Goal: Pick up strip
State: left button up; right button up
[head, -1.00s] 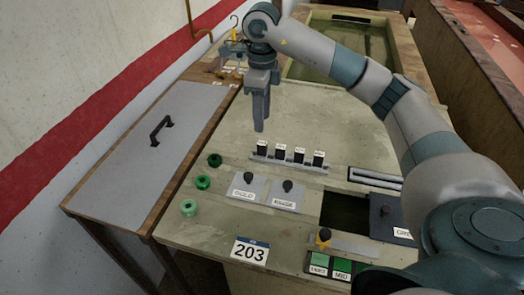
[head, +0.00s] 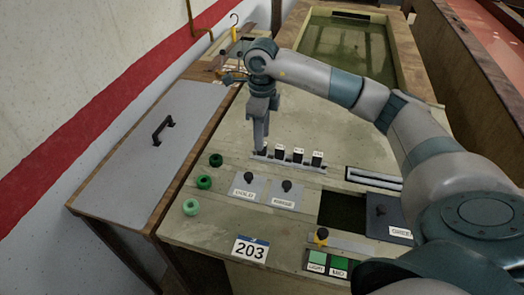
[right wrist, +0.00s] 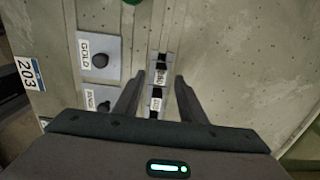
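A low grey rail (head: 308,167) on the bench holds a row of small black strips with white labels. Three show in the head view, at the left (head: 279,153), middle (head: 298,156) and right (head: 317,159). A fourth place at the rail's left end is hidden behind my right gripper (head: 261,150). That gripper points down there, its fingers close to the rail. In the right wrist view its fingers (right wrist: 158,80) are apart, with labelled strips (right wrist: 160,76) seen between them. I cannot tell whether they touch a strip. My left gripper is not in view.
Two labelled plates with black knobs (head: 286,185) lie in front of the rail. Green rings (head: 204,182) stand at left. A dark square opening (head: 342,212) and a dark lidded panel (head: 390,215) are at right. The bench behind the rail is clear.

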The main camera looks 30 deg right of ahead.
jog(key=shift+f+p, duration=0.35)
notch_tip(320, 180, down, 2)
jog(key=shift+f+p, duration=0.1)
jog(key=shift+p, duration=0.45)
jog(key=shift+f, duration=0.65)
jog(key=shift+d, duration=0.1)
grip_shut()
